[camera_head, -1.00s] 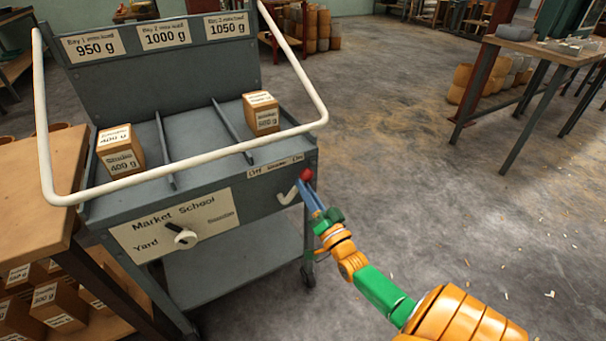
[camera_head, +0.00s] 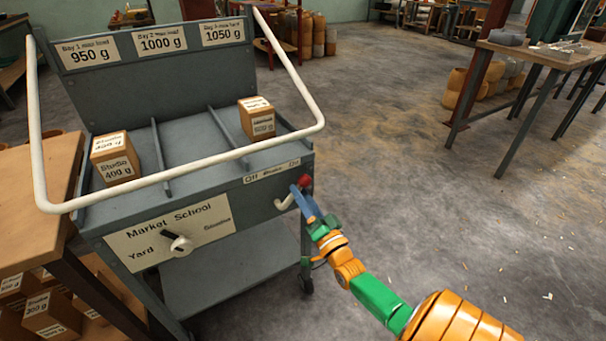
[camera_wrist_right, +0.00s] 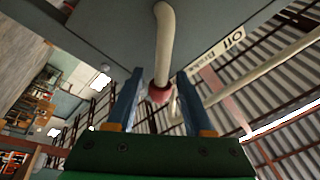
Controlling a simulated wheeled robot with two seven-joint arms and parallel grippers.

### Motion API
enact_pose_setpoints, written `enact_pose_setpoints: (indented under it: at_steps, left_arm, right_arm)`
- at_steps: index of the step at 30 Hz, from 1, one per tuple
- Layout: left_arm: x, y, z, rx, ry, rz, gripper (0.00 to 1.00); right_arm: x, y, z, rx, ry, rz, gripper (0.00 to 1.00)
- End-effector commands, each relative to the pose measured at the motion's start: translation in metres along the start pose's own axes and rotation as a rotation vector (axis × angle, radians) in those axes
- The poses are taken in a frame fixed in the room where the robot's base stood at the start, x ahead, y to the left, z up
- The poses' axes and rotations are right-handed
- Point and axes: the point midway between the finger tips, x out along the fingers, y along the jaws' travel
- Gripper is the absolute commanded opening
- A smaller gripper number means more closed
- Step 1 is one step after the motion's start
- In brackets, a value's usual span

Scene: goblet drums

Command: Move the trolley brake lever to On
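The grey trolley (camera_head: 215,290) stands at the left, with a label strip (camera_head: 272,172) reading Off, Brake, On on its front edge. Below the strip is the cream brake lever (camera_head: 284,203) with a red knob (camera_head: 304,181). I cannot tell for sure which end of the strip the lever points to. My right gripper (camera_head: 303,190) is at the knob. In the right wrist view its blue fingers (camera_wrist_right: 158,98) are open, with the red knob (camera_wrist_right: 159,93) between them and gaps visible on both sides. My left gripper is not in view.
A cream push handle (camera_head: 200,177) loops around the trolley top. Two labelled boxes sit in its outer bays, left (camera_head: 115,160) and right (camera_head: 257,119). A wooden bench (camera_head: 40,185) stands close at the left. The floor (camera_head: 430,220) to the right is mostly clear.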

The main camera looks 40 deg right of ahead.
Motion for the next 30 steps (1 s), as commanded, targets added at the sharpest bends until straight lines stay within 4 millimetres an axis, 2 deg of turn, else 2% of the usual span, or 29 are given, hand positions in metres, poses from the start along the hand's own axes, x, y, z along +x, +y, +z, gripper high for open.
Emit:
enact_pose_setpoints:
  at_steps: [5,12,15,18,30]
  left_arm:
    - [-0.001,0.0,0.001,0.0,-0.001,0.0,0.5]
    - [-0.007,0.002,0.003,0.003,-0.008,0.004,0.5]
    - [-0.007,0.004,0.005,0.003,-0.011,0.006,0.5]
    - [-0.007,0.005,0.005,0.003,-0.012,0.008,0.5]
    - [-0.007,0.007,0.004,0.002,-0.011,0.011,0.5]
  right_arm:
    - [-0.003,0.0,-0.001,0.0,0.0,0.0,0.52]
    - [-0.051,0.0,0.0,0.0,-0.002,0.002,0.52]
    - [-0.066,0.0,0.0,0.0,-0.002,0.002,0.52]
    - [-0.071,0.0,0.0,0.001,0.0,0.0,0.52]
    - [-0.072,0.002,0.003,-0.006,-0.01,0.009,0.52]
